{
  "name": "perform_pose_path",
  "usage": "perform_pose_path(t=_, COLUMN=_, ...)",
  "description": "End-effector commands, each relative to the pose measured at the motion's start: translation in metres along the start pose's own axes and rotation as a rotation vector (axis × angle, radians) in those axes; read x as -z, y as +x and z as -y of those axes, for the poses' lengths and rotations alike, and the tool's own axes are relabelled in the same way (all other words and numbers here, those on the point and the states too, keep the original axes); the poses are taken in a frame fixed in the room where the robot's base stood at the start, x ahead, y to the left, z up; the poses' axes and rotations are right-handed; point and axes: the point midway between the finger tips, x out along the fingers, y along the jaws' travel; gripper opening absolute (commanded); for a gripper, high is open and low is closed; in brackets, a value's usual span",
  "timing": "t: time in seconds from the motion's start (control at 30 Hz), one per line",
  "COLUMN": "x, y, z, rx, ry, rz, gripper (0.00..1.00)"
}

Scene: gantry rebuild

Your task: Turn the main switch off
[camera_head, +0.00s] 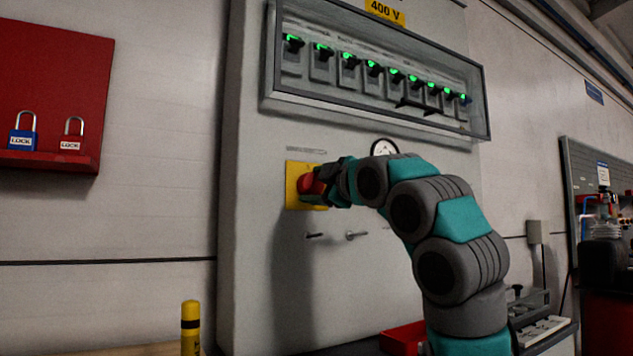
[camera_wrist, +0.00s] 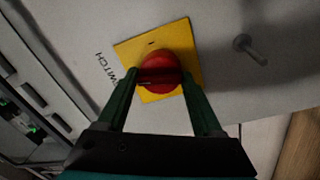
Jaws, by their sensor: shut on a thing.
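The main switch is a red rotary knob (camera_head: 309,185) on a yellow square plate (camera_head: 293,204), on the front of the pale cabinet. In the wrist view the red knob (camera_wrist: 160,74) sits on the yellow plate (camera_wrist: 133,47), with printed "SWITCH" lettering beside it. My gripper (camera_head: 327,184) reaches it from the right in the head view. In the wrist view its two green fingers (camera_wrist: 160,88) stand on either side of the knob, shut on it. The exact contact at the fingertips is hard to see, and the plate's position marks are not readable.
Above is a breaker window (camera_head: 375,85) with several green-lit breakers under a "400 V" label (camera_head: 385,11). A small key-like handle (camera_head: 357,235) sticks out below the switch. A red lock board (camera_head: 55,85) with a blue padlock (camera_head: 22,140) and red padlock (camera_head: 72,140) hangs left. A yellow post (camera_head: 190,325) stands lower left.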

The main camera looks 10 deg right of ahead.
Motion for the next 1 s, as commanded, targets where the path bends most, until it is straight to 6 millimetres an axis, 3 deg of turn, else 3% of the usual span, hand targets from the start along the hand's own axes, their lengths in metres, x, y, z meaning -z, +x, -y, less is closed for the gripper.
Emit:
perform_pose_path(t=0.4, x=0.0006, y=0.001, z=0.0038, rx=0.01, ry=-0.223, rz=-0.021, gripper=0.12)
perform_pose_path(t=1.0, x=0.0003, y=0.0014, z=0.0049, rx=0.013, ry=-0.267, rz=-0.025, gripper=0.12)
